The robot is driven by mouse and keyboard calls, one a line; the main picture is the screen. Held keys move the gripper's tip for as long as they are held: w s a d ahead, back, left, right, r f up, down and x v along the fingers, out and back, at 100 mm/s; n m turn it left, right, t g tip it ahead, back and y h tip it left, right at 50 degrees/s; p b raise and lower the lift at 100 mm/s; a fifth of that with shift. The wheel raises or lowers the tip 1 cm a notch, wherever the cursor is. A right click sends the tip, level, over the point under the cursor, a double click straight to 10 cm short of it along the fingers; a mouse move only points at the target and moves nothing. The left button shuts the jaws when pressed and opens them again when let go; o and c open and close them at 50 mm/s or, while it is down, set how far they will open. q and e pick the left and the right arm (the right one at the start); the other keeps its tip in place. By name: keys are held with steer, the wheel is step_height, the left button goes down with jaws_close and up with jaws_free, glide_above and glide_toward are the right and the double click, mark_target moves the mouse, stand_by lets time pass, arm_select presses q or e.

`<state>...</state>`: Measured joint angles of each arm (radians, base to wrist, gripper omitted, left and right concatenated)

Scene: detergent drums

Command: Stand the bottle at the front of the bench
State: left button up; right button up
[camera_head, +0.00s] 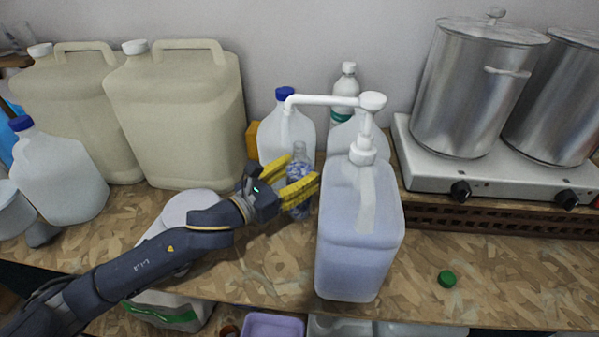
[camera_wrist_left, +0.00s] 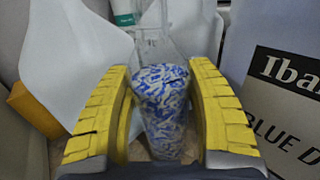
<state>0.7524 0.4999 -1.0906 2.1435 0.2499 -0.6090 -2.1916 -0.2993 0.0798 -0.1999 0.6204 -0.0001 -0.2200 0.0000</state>
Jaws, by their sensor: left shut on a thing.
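The bottle (camera_head: 299,155) is small and clear with a blue-and-white patterned band. It stands about upright between large jugs towards the back of the bench (camera_head: 245,262). My left gripper (camera_head: 303,173) comes in from the left, its yellow fingers shut on the bottle's sides around the patterned band. In the left wrist view the bottle (camera_wrist_left: 161,95) sits between both yellow fingers (camera_wrist_left: 161,78). I cannot tell whether its base touches the bench. My right gripper is not in view.
A large pump jug (camera_head: 358,235) stands close right of the bottle. A blue-capped jug (camera_head: 286,125) is just behind it. Two beige canisters (camera_head: 178,120) stand at the back left. A hotplate (camera_head: 480,180) with steel pots is at right.

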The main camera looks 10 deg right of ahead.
arm_select(q)
steer(key=o, duration=1.5)
steer(key=shift+o, duration=0.2)
steer(key=shift+r, duration=0.1)
steer(key=v, duration=1.2)
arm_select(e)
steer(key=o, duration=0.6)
